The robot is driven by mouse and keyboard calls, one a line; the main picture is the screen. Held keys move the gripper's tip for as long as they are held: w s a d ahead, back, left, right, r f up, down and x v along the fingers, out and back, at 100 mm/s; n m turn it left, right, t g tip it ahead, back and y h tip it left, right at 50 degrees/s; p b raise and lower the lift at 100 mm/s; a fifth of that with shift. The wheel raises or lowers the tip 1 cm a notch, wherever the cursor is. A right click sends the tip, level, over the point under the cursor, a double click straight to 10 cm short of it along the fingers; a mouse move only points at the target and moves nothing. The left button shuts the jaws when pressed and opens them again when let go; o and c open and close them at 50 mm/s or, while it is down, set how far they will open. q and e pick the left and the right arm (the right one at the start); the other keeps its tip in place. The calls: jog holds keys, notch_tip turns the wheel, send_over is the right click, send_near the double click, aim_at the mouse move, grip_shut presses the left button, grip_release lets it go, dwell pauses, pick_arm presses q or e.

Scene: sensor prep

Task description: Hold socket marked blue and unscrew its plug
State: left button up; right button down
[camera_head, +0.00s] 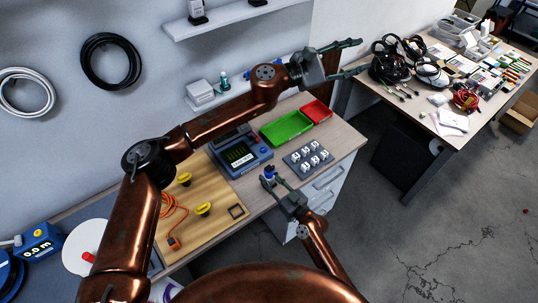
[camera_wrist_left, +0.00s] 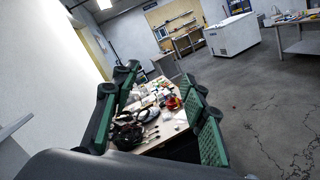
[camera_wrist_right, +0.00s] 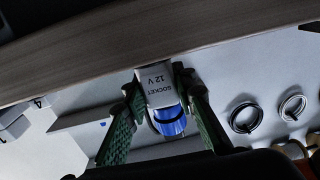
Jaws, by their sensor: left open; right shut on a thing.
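The socket (camera_wrist_right: 157,82), a pale block lettered "SOCKET 12 V" with a blue part (camera_wrist_right: 171,124) and a dark band, is between the fingers of my right gripper (camera_wrist_right: 158,95) in the right wrist view. In the head view my right gripper (camera_head: 270,179) is shut on it, held at the front edge of the workbench, and only a small blue and dark bit (camera_head: 269,171) shows. I cannot tell the plug apart from the socket. My left gripper (camera_head: 360,56) is open and empty, far from the socket; its spread fingers also show in the left wrist view (camera_wrist_left: 160,82).
A grey tray of white cubes (camera_head: 290,159), a green bin (camera_head: 286,128), a red bin (camera_head: 317,111) and a blue instrument (camera_head: 240,153) stand on the workbench. A wooden board (camera_head: 222,220) carries yellow knobs and an orange cable. A cluttered second table (camera_head: 455,138) is at right.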

pick_arm(q)
jog(key=w+a+r+n+t+y, duration=0.1)
jog(key=w+a+n+t+y, duration=0.1)
jog(key=w+a+n+t, duration=0.4)
jog(key=w+a+f+n+t+y, duration=0.1)
jog(key=w+a+f+n+y, duration=0.3)
jog(key=w+f+n+y, duration=0.35)
jog(key=n+g+y, duration=0.7)
jog(key=g+y, duration=0.2)
jog(key=g, duration=0.5)
send_over(269, 167)
jog(key=shift+h, duration=0.25)
notch_tip(269, 167, down, 28)
jog(key=shift+r, duration=0.2)
jog(key=shift+s+f, duration=0.15)
jog(key=shift+f, duration=0.15)
notch_tip(269, 167, down, 7)
jog(key=shift+f, duration=0.15)
